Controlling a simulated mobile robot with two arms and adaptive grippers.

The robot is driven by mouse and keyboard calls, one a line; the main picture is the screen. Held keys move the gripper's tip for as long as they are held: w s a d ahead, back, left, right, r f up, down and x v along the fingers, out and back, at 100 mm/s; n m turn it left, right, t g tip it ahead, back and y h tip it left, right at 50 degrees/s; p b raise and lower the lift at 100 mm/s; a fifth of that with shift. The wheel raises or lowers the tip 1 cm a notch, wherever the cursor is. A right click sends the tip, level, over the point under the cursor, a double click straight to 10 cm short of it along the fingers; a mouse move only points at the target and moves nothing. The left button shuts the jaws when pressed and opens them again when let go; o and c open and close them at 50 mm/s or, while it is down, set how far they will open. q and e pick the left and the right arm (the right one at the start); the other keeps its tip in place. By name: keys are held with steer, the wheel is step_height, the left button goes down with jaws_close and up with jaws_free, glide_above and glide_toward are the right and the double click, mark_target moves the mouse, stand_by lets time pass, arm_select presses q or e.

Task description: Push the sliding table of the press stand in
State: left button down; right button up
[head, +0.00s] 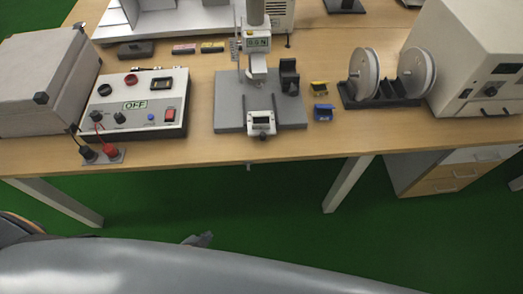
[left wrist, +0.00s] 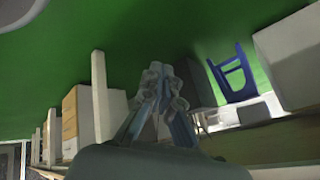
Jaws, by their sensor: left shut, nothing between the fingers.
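The press stand (head: 230,108) is on the wooden table, with a grey base plate, an upright column and a small green display on its head. Its sliding table (head: 261,123), a pale carriage with a dark window, sits at the front edge of the base plate, with a small dark knob in front. My left gripper (head: 199,239) shows only as a small grey tip above my body, over the green floor, below and apart from the table. In the left wrist view its fingers (left wrist: 158,78) are together and empty. My right gripper is not in view.
A control box (head: 138,119) reading OFF stands left of the press stand, with black and red plugs (head: 110,151) at the table edge. Small yellow and blue pieces (head: 323,112) and a reel holder (head: 380,100) stand to the right. The wooden front strip (head: 215,147) is mostly clear.

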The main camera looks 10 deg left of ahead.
arm_select(q)
steer(key=w+d+r+m+t+h+b, duration=0.25)
steer(key=w+r+m+t, duration=0.2)
steer(key=w+r, duration=0.35)
steer(key=w+d+r+m+t+h+b, duration=0.25)
steer(key=d+r+m, duration=0.25)
steer(key=r, duration=0.6)
steer(key=w+d+r+m+t+h+b, duration=0.1)
steer(key=d+r+m+h+b, duration=0.35)
steer(key=r, duration=0.65)
steer(key=shift+m+y, duration=0.35)
steer(key=shift+m, duration=0.25)
steer(key=w+d+p, duration=0.1)
steer(key=w, duration=0.2)
steer(key=w+d+p, duration=0.1)
steer(key=w, duration=0.3)
steer(key=w+d+p, duration=0.1)
steer(key=w, duration=0.3)
steer(key=shift+w+d+f+p, duration=0.1)
steer(key=shift+w+f+p, duration=0.1)
steer(key=shift+f+p, duration=0.1)
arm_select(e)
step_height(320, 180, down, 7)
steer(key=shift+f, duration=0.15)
